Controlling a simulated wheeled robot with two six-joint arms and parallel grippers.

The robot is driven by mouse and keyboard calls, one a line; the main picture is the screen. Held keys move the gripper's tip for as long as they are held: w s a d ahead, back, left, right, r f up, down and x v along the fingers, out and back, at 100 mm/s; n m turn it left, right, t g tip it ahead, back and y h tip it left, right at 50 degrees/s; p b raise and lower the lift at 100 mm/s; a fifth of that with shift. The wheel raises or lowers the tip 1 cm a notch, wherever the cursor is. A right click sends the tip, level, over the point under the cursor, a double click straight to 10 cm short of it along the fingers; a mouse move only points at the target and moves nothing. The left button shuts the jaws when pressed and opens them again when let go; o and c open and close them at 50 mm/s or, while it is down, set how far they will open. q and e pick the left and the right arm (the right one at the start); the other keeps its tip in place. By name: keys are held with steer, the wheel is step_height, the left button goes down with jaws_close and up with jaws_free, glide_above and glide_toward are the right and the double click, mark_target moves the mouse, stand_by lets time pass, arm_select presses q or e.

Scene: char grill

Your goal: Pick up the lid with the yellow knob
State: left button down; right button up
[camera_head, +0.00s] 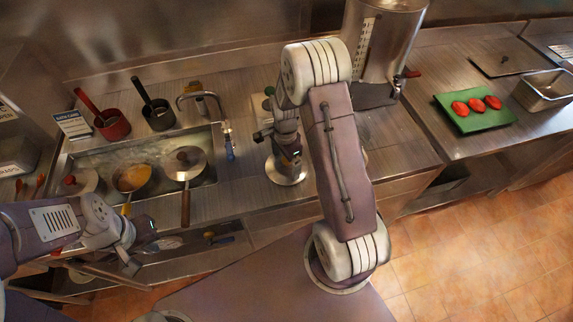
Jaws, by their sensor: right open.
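I cannot make out a lid with a yellow knob for certain. A small yellow spot (209,235) shows on the shelf below the counter, too small to identify. A lid with a red knob (88,182) is at the sink's left end. My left gripper (143,244) is low in front of the counter, below the sink; its jaws are too small to read. My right gripper (262,128) is open over the counter right of the faucet, partly hidden by its own arm.
A faucet (200,97) rises behind the sink (214,140). An orange pan (132,178) is in the sink. A red pot (113,127) and a dark pot (159,117) stand behind it. A metal dispenser (381,40) is at the back. A green board (463,121) holds tomatoes.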

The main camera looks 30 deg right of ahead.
steer(key=shift+s+a+r, duration=0.1)
steer(key=shift+s, duration=0.15)
steer(key=c, duration=1.8)
jaws_close()
steer(key=shift+s, duration=0.1)
